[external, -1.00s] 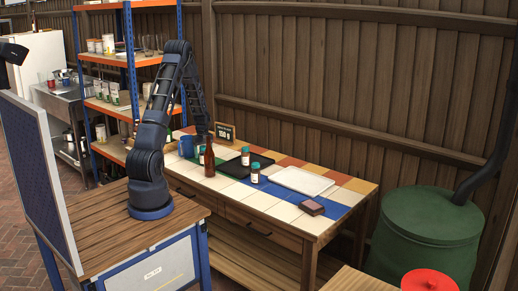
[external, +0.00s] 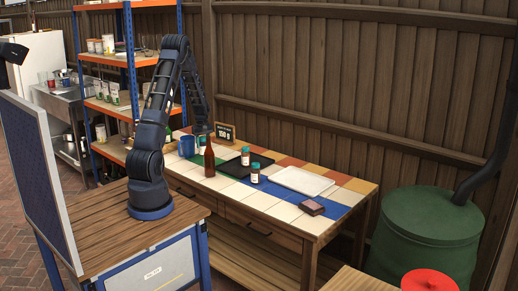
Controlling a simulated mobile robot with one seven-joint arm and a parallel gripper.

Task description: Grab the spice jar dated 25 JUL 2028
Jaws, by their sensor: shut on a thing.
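My gripper (external: 201,130) is over the left part of the tiled table (external: 285,212), behind the brown bottle. It is shut on a small jar (external: 202,141), which is partly hidden by the bottle and the fingers. Two more spice jars with white labels stand upright: one (external: 245,156) on the black tray and one (external: 255,173) in front of the tray. The dates on all the jars are too small to read.
A brown bottle (external: 209,160) stands close in front of my gripper. A blue mug (external: 187,146) is to its left and a small sign (external: 225,132) behind. The black tray (external: 232,168), white tray (external: 303,181) and brown box (external: 312,207) lie to the right.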

